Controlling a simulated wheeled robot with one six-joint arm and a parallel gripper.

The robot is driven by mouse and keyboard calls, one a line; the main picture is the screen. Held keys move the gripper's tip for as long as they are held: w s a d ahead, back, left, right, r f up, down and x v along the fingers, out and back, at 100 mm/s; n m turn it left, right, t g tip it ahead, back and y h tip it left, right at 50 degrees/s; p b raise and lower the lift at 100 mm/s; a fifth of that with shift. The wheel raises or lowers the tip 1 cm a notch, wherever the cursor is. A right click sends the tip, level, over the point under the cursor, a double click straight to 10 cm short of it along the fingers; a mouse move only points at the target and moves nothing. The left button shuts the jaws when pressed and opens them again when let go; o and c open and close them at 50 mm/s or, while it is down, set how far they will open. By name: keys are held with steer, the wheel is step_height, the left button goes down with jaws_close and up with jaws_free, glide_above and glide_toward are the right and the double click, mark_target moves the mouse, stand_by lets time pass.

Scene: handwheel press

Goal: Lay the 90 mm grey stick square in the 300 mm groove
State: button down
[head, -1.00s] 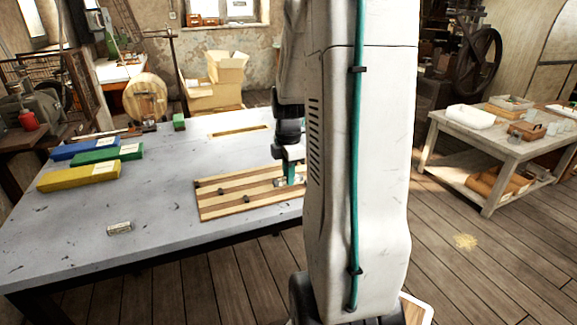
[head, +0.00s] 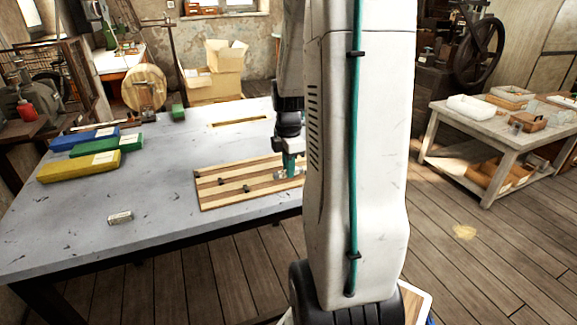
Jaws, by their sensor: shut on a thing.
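A striped wooden board (head: 215,189) lies on the table, with long light and dark strips and a few small dark pieces on it. I cannot tell which strip is the 300 mm groove. My gripper (head: 289,176) points down, with green fingers, low over the board's right part. It is shut on a small light-grey piece (head: 280,176), probably the grey stick. The piece is close to the board's surface; whether it touches, and how square it is, I cannot tell. My own arm hides the board's right end and part of the gripper.
The grey table (head: 160,190) holds blue (head: 85,140), green (head: 105,145) and yellow (head: 75,168) boxes at left, a small labelled block (head: 120,217) in front and a green block (head: 178,112) at back. A narrow wood-coloured inset (head: 238,122) lies behind the board. The front-left tabletop is mostly clear.

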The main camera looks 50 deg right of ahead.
steer(key=shift+f, duration=0.6)
steer(key=c, duration=0.9)
jaws_free()
steer(key=shift+r, duration=3.5)
